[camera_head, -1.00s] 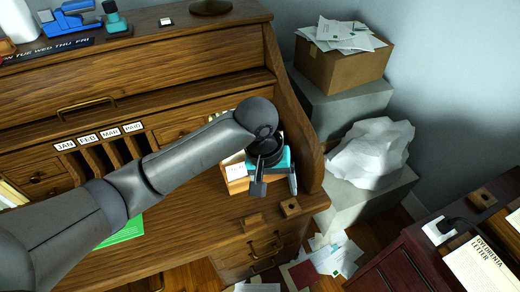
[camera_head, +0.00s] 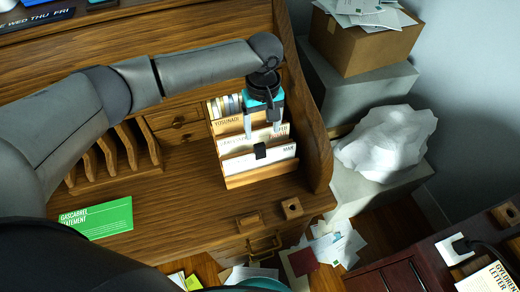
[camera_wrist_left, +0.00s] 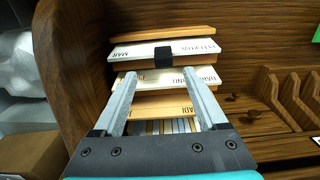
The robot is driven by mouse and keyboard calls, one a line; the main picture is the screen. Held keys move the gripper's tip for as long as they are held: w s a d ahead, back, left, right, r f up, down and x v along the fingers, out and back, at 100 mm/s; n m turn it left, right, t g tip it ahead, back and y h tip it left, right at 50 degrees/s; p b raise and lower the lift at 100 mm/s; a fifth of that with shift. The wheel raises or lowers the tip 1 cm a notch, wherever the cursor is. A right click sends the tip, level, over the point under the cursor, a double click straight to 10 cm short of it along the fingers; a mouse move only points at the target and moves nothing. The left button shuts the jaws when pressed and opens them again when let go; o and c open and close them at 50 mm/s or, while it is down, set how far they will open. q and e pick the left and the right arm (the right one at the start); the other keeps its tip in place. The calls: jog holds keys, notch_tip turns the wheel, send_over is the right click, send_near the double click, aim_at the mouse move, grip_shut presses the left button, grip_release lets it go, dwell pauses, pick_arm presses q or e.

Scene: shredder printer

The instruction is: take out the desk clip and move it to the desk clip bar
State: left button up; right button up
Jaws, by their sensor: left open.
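The desk clip (camera_head: 260,151) looks like a small black clip on the front card of a wooden letter holder (camera_head: 262,180) at the right of the desk. It also shows as a black band on a card in the left wrist view (camera_wrist_left: 178,55). My left gripper (camera_head: 265,132) is open and empty above the holder, its fingers pointing down. In the left wrist view its fingertips (camera_wrist_left: 158,73) are apart, with the clip just beyond them. I cannot tell for sure which piece is the desk clip bar; two small wooden blocks (camera_head: 249,222) sit at the desk's front edge.
The desk's high wooden side panel (camera_head: 309,130) stands close to the right of the holder. Wooden dividers (camera_head: 108,158) and a green statement (camera_head: 97,218) lie to the left. The desktop in front of the dividers is mostly clear.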

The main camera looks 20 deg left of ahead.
aim_at(260, 146)
pick_arm(q)
jog(key=shift+f, duration=1.05)
jog(key=f, duration=0.1)
jog(key=f+b, duration=0.1)
jog(key=f, duration=0.3)
jog(key=shift+a, duration=0.3)
jog(key=shift+s, duration=0.1)
pick_arm(e)
jog(key=shift+w+a+f, duration=0.1)
jog(key=shift+w+f, duration=0.55)
jog(key=shift+w, duration=0.3)
pick_arm(q)
jog(key=shift+r, duration=0.1)
jog(key=shift+c, duration=0.2)
grip_shut()
pick_arm(e)
jog(key=shift+s, duration=0.2)
